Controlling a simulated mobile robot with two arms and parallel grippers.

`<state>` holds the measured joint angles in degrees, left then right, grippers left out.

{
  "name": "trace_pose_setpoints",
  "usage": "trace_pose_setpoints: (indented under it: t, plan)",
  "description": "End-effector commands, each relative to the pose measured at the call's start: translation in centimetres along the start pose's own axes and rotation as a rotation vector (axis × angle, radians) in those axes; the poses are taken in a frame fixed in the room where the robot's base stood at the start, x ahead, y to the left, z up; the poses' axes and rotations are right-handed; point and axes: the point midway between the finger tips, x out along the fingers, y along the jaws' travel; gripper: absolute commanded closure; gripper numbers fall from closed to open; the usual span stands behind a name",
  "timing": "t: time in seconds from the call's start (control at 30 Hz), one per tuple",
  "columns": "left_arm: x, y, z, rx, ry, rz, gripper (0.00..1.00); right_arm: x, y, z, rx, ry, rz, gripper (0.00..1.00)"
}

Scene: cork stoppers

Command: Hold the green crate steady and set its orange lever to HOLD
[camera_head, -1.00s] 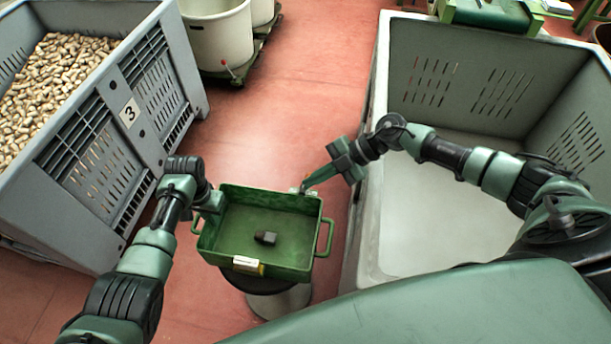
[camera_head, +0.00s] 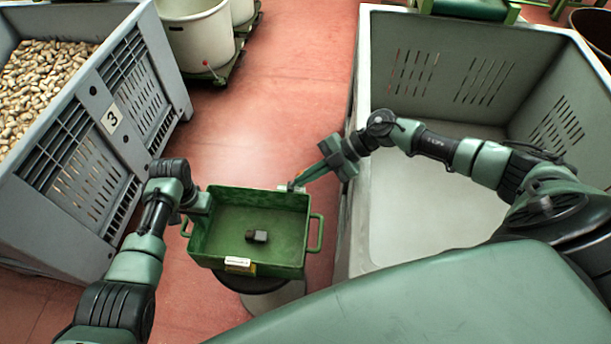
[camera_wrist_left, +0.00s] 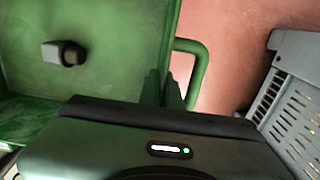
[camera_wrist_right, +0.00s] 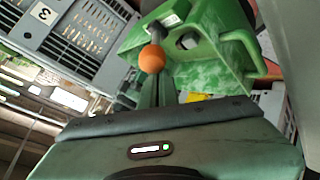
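The green crate (camera_head: 222,247) is an open box on a round stand, with a side handle at each end. My left gripper (camera_wrist_left: 162,90) is at its left wall, fingers apparently closed on either side of the rim beside a handle (camera_wrist_left: 200,62). In the right wrist view, an orange ball knob (camera_wrist_right: 151,58) tops the lever on the crate's outer side. My right gripper (camera_wrist_right: 157,92) is at the knob, its fingers close together and apparently empty; contact is unclear. In the head view it reaches the crate's far right corner. No HOLD marking is legible.
A small dark block (camera_head: 256,236) lies in the crate. A grey bin (camera_head: 70,150) of corks, marked 3, stands left. A large grey bin (camera_head: 352,215) stands close on the right, under my right arm. White tubs (camera_head: 208,40) stand behind; red floor between is clear.

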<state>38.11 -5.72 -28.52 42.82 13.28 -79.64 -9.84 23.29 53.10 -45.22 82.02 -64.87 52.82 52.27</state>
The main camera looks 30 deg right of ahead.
Motion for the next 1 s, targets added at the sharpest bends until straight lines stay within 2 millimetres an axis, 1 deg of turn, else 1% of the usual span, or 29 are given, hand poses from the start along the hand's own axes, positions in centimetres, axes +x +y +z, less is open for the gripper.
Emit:
trace_pose_setpoints:
  t: [0.07,0.3,0.53,0.67,0.77,0.9,1.0]
  plan:
    - [0.0,-0.1,0.0,0.001,-0.001,-0.001,1.00,-0.2,0.1,0.1,0.000,-0.005,-0.001,1.00]
    - [0.0,-0.1,0.0,0.000,-0.001,-0.001,1.00,-0.8,0.7,-0.7,-0.002,-0.003,0.000,1.00]
    - [0.0,-0.1,0.1,0.000,-0.002,-0.001,1.00,-0.8,0.8,-1.3,-0.001,-0.001,0.000,1.00]
    - [0.0,-0.1,0.1,0.000,-0.002,-0.001,1.00,-0.4,0.8,-2.7,-0.003,0.000,-0.002,1.00]
    - [0.0,0.0,0.1,0.000,-0.002,-0.001,1.00,0.2,0.7,-4.7,-0.004,0.001,-0.002,1.00]
    - [0.0,0.0,0.1,0.000,-0.002,-0.001,1.00,-3.3,0.4,-4.2,0.003,-0.009,-0.002,1.00]
    - [0.0,0.0,0.1,0.000,-0.002,0.000,1.00,-5.4,0.2,-4.1,0.003,-0.008,-0.003,1.00]
